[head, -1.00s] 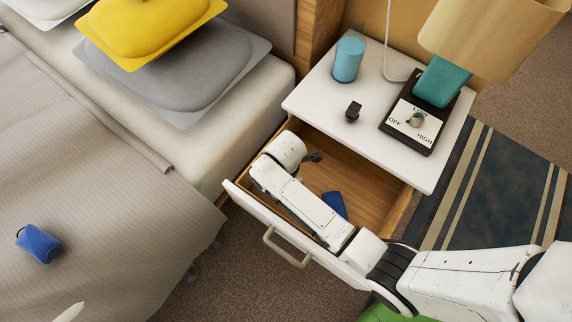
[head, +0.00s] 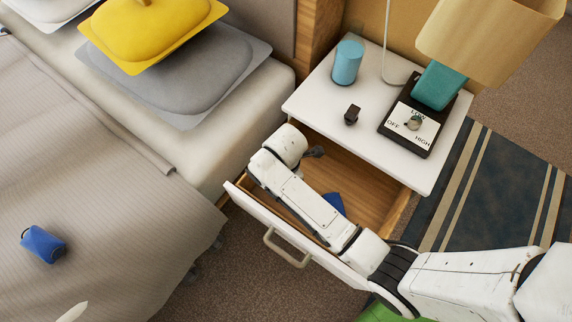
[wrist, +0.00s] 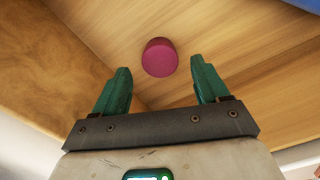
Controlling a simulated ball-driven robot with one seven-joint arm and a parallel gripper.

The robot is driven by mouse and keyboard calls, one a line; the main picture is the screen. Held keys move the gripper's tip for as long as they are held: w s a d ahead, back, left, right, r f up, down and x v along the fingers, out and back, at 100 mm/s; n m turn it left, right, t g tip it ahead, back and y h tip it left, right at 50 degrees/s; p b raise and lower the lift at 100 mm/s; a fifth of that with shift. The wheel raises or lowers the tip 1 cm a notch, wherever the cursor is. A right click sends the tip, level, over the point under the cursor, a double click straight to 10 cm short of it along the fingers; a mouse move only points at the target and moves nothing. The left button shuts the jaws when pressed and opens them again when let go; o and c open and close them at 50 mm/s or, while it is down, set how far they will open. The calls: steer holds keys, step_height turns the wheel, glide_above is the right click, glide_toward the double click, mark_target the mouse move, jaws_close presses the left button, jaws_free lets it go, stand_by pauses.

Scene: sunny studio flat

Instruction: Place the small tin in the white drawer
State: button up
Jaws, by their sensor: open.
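The white drawer (head: 323,267) of the nightstand is pulled open, with a wooden inside. In the wrist view, a small round magenta piece (wrist: 160,57), which looks like the small tin, is on the drawer's wooden floor. My gripper (wrist: 160,65) is open above it, one green finger to each side in the picture. The fingertips appear short of the tin, and nothing is held. In the head view my arm reaches down into the drawer and hides the tin and the fingers.
A blue item (head: 334,202) lies in the drawer beside my arm. The nightstand top (head: 318,98) holds a teal cylinder (head: 347,62), a small dark object (head: 352,114) and a lamp (head: 437,84) on a dial base. The bed with a blue pouch (head: 43,244) is at left.

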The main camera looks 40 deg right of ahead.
step_height(320, 180, up, 8)
steer(key=p, duration=0.1)
steer(key=shift+p, duration=0.35)
steer(key=shift+s, duration=0.1)
steer(key=s+d+r+m, duration=0.3)
steer(key=s+d+m, duration=0.1)
steer(key=s+m, duration=0.4)
steer(key=s+d+r+m+t, duration=0.1)
steer(key=s+d+r+m, duration=0.2)
steer(key=s+m, duration=0.5)
steer(key=shift+s+d+m, duration=0.4)
steer(key=shift+d+m, duration=0.25)
steer(key=shift+m, duration=0.05)
